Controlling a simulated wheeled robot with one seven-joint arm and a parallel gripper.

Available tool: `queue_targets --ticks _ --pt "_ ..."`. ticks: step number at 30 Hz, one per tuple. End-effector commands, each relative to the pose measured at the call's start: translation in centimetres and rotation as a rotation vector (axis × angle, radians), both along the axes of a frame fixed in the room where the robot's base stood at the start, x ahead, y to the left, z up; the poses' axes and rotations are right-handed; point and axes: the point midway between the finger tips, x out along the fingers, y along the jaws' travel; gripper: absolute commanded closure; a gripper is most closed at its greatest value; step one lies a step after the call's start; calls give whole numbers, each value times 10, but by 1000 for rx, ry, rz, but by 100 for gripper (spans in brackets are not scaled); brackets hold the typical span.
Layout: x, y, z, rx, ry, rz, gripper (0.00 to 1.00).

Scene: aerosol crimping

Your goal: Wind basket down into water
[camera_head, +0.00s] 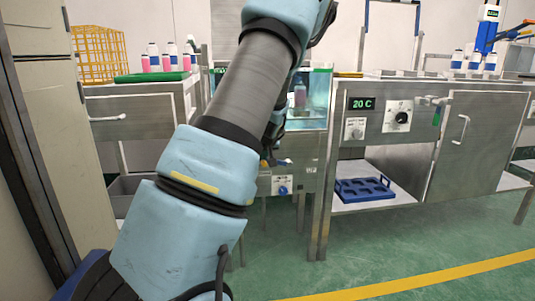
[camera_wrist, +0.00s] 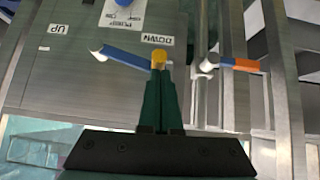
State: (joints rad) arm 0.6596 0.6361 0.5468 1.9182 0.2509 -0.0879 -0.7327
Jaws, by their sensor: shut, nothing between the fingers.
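A crank with a blue arm (camera_wrist: 125,53) and yellow knob (camera_wrist: 159,56) sits on a steel panel, its knob end by the DOWN label (camera_wrist: 157,39). The UP label (camera_wrist: 58,29) is across the panel. My gripper (camera_wrist: 158,72) is shut and empty, its green fingertips at the knob, touching or very near. In the head view my arm largely hides the gripper; part of the crank (camera_head: 284,162) shows beside it. A glass water tank (camera_head: 318,112) stands behind my arm with a pinkish can (camera_head: 300,95) inside; I cannot make out a basket there.
A blue knob (camera_head: 282,190) is on the same panel. An orange-and-blue handle (camera_wrist: 240,64) is right of the crank in the wrist view. A yellow wire basket (camera_head: 98,52) stands on the left bench. A steel cabinet (camera_head: 400,118) reads 20 C. Green floor is clear at right front.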

Motion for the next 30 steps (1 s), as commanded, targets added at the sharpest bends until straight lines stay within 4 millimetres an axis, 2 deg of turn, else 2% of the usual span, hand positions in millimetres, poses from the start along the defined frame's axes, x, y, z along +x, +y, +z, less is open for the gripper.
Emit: queue_targets --ticks 6,15,30 --pt "-2 9 -15 -117 -11 4 100" --pt "-2 11 -27 -114 -10 -2 100" --pt "-2 12 -31 -112 -10 -1 100"
